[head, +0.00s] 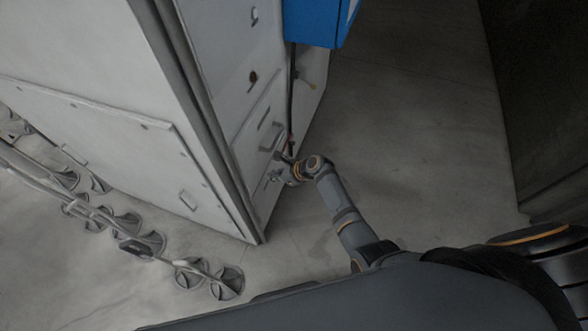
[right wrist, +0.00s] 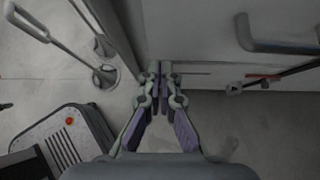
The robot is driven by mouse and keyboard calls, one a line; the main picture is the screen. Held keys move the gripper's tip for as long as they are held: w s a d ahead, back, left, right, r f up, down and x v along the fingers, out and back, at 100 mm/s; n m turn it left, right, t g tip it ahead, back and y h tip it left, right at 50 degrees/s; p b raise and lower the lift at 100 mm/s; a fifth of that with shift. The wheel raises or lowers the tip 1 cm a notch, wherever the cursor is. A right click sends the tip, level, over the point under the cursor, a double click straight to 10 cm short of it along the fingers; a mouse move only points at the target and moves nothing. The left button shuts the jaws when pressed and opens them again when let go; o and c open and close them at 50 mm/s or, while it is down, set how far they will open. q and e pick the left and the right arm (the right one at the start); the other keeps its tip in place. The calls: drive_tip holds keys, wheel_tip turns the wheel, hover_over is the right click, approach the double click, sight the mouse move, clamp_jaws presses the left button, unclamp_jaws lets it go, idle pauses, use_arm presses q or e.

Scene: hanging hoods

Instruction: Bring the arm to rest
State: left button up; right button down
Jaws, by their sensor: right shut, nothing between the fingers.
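My right gripper (head: 277,168) is beside the narrow drawer side of a white cabinet (head: 105,50), near its lower edge. The arm bends down to it from the lower right. In the right wrist view the same gripper (right wrist: 160,78) has its fingers together with nothing between them. The fingertips are close to the cabinet's lower edge; I cannot tell whether they touch it. My left gripper is not in view.
A drawer handle (right wrist: 280,46) is at the upper right of the wrist view. A blue box (head: 313,22) is attached high on the cabinet. Several hooded fittings on a rail (head: 125,240) run along the left. Bare floor (head: 420,140) lies to the right.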

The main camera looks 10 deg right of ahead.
drive_tip(key=v, duration=0.5)
drive_tip(key=s+d+f+n+g+h, duration=0.1)
drive_tip(key=s+d+f+n+h, duration=0.3)
drive_tip(key=s+f, duration=0.5)
drive_tip(key=s+d+f+n+g+h, duration=0.1)
drive_tip(key=s+d+f+n, duration=0.5)
drive_tip(key=f, duration=0.6)
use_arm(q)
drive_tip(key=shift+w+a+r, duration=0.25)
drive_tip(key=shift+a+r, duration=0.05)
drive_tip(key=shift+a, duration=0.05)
use_arm(e)
drive_tip(key=s+d+f+n+h, duration=0.1)
drive_tip(key=s+d+f+n, duration=0.2)
drive_tip(key=s, duration=0.6)
drive_tip(key=s+d+f+n+g+h, duration=0.1)
drive_tip(key=s+d+f+n, duration=0.2)
drive_tip(key=s+n, duration=0.4)
drive_tip(key=s+d+f+n+g+h, duration=0.1)
drive_tip(key=s+d+f+n, duration=0.2)
drive_tip(key=s, duration=0.7)
drive_tip(key=shift+s+d+f+n+h, duration=0.15)
drive_tip(key=shift+s+f+n+h, duration=0.25)
drive_tip(key=shift+n, duration=0.7)
drive_tip(key=shift+w, duration=0.15)
